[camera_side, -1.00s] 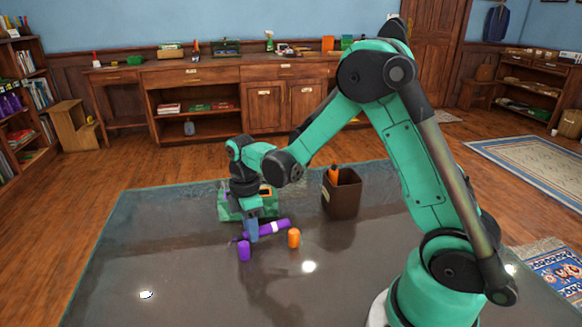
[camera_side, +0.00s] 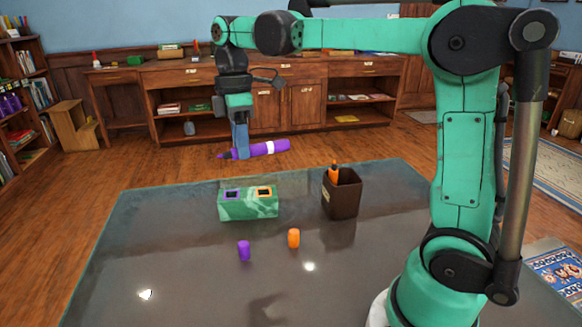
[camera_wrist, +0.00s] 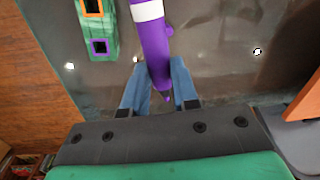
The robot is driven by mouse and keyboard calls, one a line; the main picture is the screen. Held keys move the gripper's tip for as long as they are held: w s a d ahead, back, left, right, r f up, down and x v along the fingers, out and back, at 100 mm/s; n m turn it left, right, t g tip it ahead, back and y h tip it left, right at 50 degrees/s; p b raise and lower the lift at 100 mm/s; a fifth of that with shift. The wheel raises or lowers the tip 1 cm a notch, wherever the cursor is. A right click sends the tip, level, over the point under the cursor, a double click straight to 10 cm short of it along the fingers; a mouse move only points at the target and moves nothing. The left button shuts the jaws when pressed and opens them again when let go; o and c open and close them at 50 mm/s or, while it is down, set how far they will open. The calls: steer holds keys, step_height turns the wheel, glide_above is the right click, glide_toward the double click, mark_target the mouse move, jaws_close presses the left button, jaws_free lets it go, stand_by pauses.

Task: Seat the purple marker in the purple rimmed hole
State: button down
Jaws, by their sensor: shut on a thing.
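My gripper (camera_side: 240,150) is shut on the purple marker (camera_side: 268,148) and holds it high above the table, roughly level in the side view. The marker has a white band, and its bare tip points left. In the wrist view the marker (camera_wrist: 155,50) runs up from between my blue fingers (camera_wrist: 160,90), tip toward the palm. The green block (camera_side: 250,208) stands on the table below, with a purple rimmed hole (camera_side: 232,195) at left and an orange rimmed hole (camera_side: 264,192) at right. In the wrist view the purple rimmed hole (camera_wrist: 100,47) lies left of the marker.
A purple cap (camera_side: 244,250) and an orange cap (camera_side: 293,238) stand on the dark table (camera_side: 180,260) in front of the block. A brown bin (camera_side: 342,196) with an orange marker (camera_side: 334,173) in it stands to the right. The table's left side is clear.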

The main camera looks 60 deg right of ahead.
mark_target(228, 156)
steer(key=a+m, duration=0.1)
steer(key=m, duration=0.1)
steer(key=a+f+m, duration=0.1)
steer(key=m, duration=0.1)
steer(key=a+m, duration=0.1)
steer(key=m, duration=0.2)
steer(key=shift+w+f+t, duration=0.15)
steer(key=shift+f+t, duration=0.05)
steer(key=shift+t, duration=0.1)
steer(key=shift+a+r+m+t, duration=0.5)
steer(key=shift+a+r+m, duration=0.1)
steer(key=shift+r+m, duration=1.35)
steer(key=w+d+f+m+t+h, duration=0.3)
steer(key=w+d+m+t+h, duration=0.25)
steer(key=d+m+h, duration=0.35)
steer(key=w+a+r+m+g+h, duration=0.2)
steer(key=w+r+m+h, duration=0.1)
steer(key=m+h, duration=0.35)
steer(key=f, duration=0.4)
steer(key=f+h, duration=0.1)
steer(key=f, duration=0.3)
steer(key=f+n+t+h, duration=0.1)
steer(key=f, duration=0.3)
steer(key=shift+d, duration=0.3)
steer(key=shift+f, duration=1.85)
